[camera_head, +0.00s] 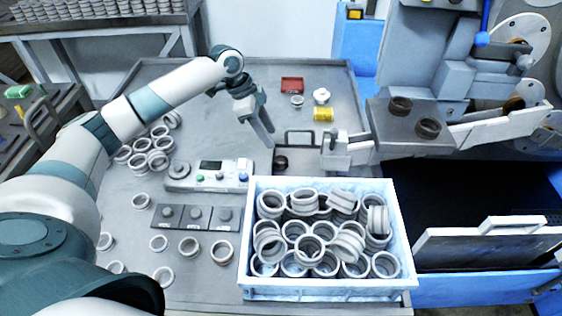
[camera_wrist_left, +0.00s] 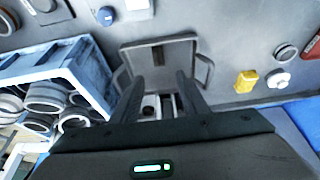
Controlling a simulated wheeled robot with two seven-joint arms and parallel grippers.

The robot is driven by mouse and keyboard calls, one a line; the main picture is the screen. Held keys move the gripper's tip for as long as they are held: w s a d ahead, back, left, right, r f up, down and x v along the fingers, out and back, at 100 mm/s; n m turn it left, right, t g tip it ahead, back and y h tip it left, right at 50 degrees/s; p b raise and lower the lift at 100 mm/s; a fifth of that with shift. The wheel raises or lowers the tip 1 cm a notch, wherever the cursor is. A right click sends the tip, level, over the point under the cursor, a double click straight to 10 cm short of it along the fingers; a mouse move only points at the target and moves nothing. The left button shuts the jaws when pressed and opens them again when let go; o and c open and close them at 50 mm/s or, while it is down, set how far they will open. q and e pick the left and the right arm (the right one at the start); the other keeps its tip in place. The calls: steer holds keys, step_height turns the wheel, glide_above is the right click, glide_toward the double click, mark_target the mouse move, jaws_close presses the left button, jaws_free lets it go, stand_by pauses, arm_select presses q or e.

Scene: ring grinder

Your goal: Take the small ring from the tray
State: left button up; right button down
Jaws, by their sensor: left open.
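A small dark ring (camera_head: 281,161) sits low in the grey tray (camera_head: 300,132), behind the white-blue crate in the head view. The tray also shows in the left wrist view (camera_wrist_left: 150,58), with handles at its sides. A small round thing (camera_wrist_left: 148,110), seemingly the ring, shows between the fingers there, partly hidden by my gripper. My left gripper (camera_head: 269,140) is open and empty, pointing down over the tray's left side. Its two fingers (camera_wrist_left: 161,78) are spread apart in the wrist view. My right gripper is not in view.
A blue-white crate (camera_head: 325,292) full of rings stands in front of the tray. A control box (camera_head: 208,176) lies to the left. A yellow part (camera_head: 323,114) and red box (camera_head: 292,85) lie behind. A machine (camera_head: 420,125) stands at right.

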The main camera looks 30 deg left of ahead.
arm_select(q)
glide_above(281, 158)
steer(key=a, duration=0.2)
steer(key=f, duration=0.5)
steer(key=shift+s+d+p, duration=0.15)
steer(key=shift+s+p, duration=0.15)
steer(key=shift+p, duration=0.05)
steer(key=shift+d+f, duration=0.2)
steer(key=shift+f, duration=0.2)
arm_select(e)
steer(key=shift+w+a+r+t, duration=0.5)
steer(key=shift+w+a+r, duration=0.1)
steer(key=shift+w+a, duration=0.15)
arm_select(q)
steer(key=shift+d+f+p, duration=0.1)
steer(key=shift+f+p, duration=0.2)
steer(key=shift+f, duration=0.3)
steer(key=x, duration=0.3)
steer(key=shift+p, duration=0.4)
steer(key=shift+f, duration=0.5)
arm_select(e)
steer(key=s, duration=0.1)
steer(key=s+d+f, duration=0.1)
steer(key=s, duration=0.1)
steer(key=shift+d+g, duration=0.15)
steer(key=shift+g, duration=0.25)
